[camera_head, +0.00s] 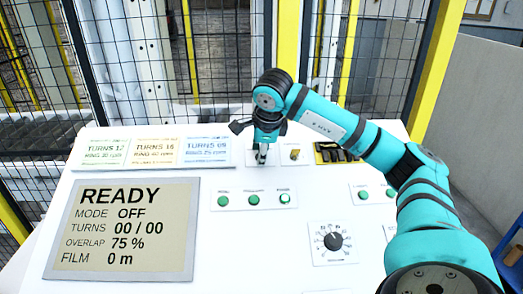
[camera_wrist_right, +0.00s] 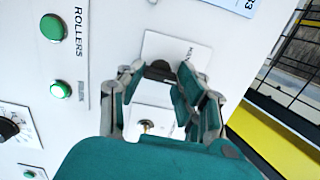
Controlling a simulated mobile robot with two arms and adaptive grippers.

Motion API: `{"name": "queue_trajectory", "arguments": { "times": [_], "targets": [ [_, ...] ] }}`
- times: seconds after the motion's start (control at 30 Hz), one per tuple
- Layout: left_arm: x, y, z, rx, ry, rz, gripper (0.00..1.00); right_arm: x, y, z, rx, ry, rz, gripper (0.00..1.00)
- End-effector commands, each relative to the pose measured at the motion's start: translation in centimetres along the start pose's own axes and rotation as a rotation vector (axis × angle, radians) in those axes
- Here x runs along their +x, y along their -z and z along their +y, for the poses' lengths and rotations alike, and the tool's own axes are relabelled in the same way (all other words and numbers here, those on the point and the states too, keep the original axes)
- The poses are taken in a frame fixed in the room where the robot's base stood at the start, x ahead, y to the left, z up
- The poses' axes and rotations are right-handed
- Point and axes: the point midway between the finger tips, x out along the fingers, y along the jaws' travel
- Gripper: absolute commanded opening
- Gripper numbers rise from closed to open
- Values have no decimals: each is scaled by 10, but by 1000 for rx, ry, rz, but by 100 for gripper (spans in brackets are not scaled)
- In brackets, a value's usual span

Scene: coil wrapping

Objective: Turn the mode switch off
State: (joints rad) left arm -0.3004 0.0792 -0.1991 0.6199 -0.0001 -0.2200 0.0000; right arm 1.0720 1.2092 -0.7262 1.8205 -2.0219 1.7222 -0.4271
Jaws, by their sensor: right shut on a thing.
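The mode switch is a black knob (camera_wrist_right: 158,70) on a white plate (camera_wrist_right: 165,48) in the right wrist view. My right gripper (camera_wrist_right: 160,83) is shut on this knob, with one finger on each side of it. In the head view my right gripper (camera_head: 262,153) reaches down to the panel and hides most of the switch. The display (camera_head: 122,229) reads READY, MODE OFF, TURNS 00 / 00, OVERLAP 75 %, FILM 0 m. My left gripper is not in view.
A small brass-coloured switch (camera_head: 294,154) sits just right of my gripper. Green buttons (camera_head: 253,200) and a round dial (camera_head: 333,241) lie nearer on the white panel (camera_head: 255,250). Several cards (camera_head: 208,152) stand to the left. A wire fence (camera_head: 140,60) stands behind.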

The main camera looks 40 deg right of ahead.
Motion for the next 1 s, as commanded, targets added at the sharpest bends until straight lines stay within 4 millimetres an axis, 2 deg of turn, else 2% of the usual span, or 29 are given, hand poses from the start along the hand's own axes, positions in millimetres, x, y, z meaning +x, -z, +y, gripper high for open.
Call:
{"name": "queue_trajectory", "arguments": {
  "times": [0.6, 0.63, 0.8, 1.0],
  "targets": [
    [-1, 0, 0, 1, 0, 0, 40, 0, -1, 0, -44, -3, -2, 3],
    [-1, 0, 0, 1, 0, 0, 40, 0, -1, 0, -44, -3, -2, 39],
    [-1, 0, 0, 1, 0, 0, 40, 0, -1, 0, -44, -4, -2, 58],
    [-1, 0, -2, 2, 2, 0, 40, 0, 0, 0, -43, -4, -1, 58]
  ]
}}
